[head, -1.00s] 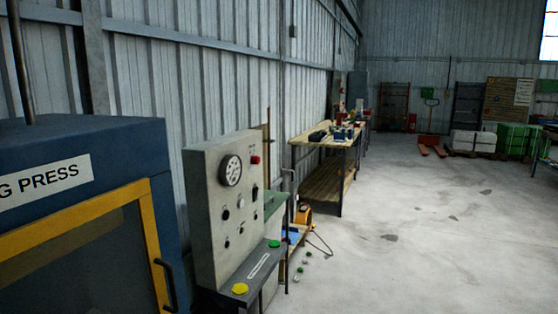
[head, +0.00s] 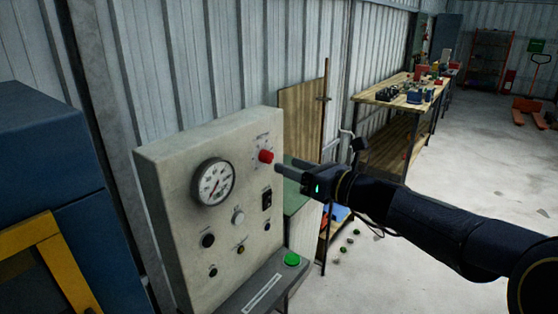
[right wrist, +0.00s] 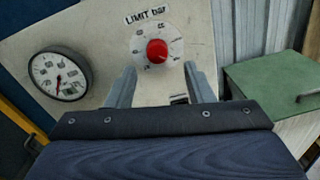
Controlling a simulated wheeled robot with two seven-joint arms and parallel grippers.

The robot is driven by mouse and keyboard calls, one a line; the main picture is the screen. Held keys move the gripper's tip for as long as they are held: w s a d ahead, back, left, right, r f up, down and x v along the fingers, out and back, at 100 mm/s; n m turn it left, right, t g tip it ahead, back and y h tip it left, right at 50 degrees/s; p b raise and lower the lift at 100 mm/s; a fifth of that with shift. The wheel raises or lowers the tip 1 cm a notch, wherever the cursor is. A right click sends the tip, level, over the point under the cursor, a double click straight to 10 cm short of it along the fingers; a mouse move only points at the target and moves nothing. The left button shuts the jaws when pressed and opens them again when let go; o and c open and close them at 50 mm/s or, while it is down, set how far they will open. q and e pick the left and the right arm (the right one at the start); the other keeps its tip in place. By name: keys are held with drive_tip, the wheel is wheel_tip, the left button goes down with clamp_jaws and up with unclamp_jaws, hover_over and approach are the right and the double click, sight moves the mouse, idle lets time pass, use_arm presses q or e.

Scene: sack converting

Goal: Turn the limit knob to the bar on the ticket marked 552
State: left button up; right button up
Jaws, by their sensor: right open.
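The limit knob (head: 265,156) is red and sits at the upper right of the grey control panel (head: 165,190). In the right wrist view the knob (right wrist: 157,51) is in the middle of a pale round dial (right wrist: 137,42), under a label reading "LIMIT bar" (right wrist: 147,16). My right gripper (head: 277,174) is open in front of the panel, just below and right of the knob in the head view. In the right wrist view its fingers (right wrist: 159,82) stand apart on either side below the knob, with nothing between them. No ticket marked 552 can be made out. My left gripper is out of view.
A pressure gauge (head: 213,182) is left of the knob. A black switch (head: 267,199), small buttons and a green button (head: 292,259) are below. A blue press (head: 50,165) stands left, a green cabinet (right wrist: 275,80) right. A wooden workbench (head: 400,97) is behind.

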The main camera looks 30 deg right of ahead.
sight(270, 159)
drive_tip(key=shift+x, duration=2.25)
drive_tip(key=shift+a, duration=0.2)
drive_tip(key=shift+c, duration=0.5)
